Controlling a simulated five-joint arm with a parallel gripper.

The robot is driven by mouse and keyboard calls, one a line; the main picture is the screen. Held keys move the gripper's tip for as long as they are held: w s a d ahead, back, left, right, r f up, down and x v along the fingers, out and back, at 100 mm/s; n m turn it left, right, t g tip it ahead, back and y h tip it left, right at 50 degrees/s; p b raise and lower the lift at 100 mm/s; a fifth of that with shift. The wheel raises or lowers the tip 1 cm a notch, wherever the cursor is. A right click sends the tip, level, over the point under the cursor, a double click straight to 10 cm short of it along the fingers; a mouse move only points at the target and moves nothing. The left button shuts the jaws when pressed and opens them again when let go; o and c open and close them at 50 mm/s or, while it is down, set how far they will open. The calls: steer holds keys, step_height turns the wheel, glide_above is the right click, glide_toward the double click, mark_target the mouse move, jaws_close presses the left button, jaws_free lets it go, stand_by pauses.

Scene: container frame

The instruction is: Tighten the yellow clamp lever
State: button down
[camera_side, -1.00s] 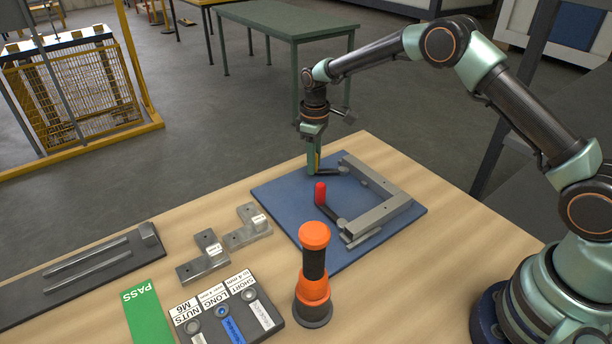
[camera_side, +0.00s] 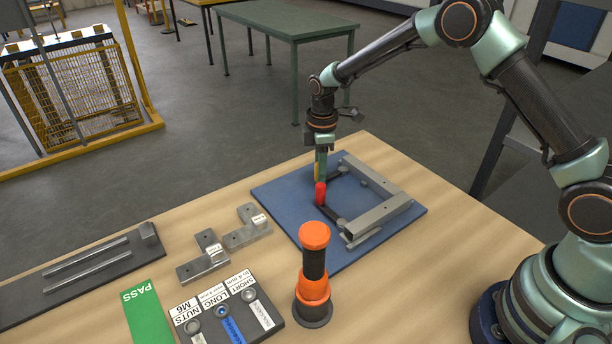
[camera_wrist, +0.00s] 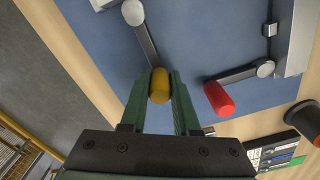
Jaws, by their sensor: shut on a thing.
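The yellow clamp lever (camera_wrist: 159,85) has an upright yellow grip on a dark arm that runs to a round grey pivot. In the wrist view its grip sits between the two green fingers of my gripper (camera_wrist: 160,92), which is shut on it. In the side view my gripper (camera_side: 320,172) is low over the blue plate's left part, and only a sliver of yellow (camera_side: 317,172) shows beside the fingers. The red clamp lever (camera_wrist: 219,99) stands close by on the right in the wrist view; its grip (camera_side: 320,193) is just in front of my fingers in the side view.
Grey metal bars (camera_side: 378,217) form a corner frame on the blue plate (camera_side: 285,205). An orange-and-black tool (camera_side: 314,265) stands upright in front. Grey brackets (camera_side: 205,258), a labelled parts tray (camera_side: 262,325) and a green PASS card (camera_side: 148,315) lie to the left.

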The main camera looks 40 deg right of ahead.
steer(key=shift+a+r, duration=0.15)
steer(key=c, duration=0.9)
jaws_free()
steer(key=shift+o, duration=1.3)
step_height(320, 180, up, 11)
steer(key=shift+r, duration=0.5)
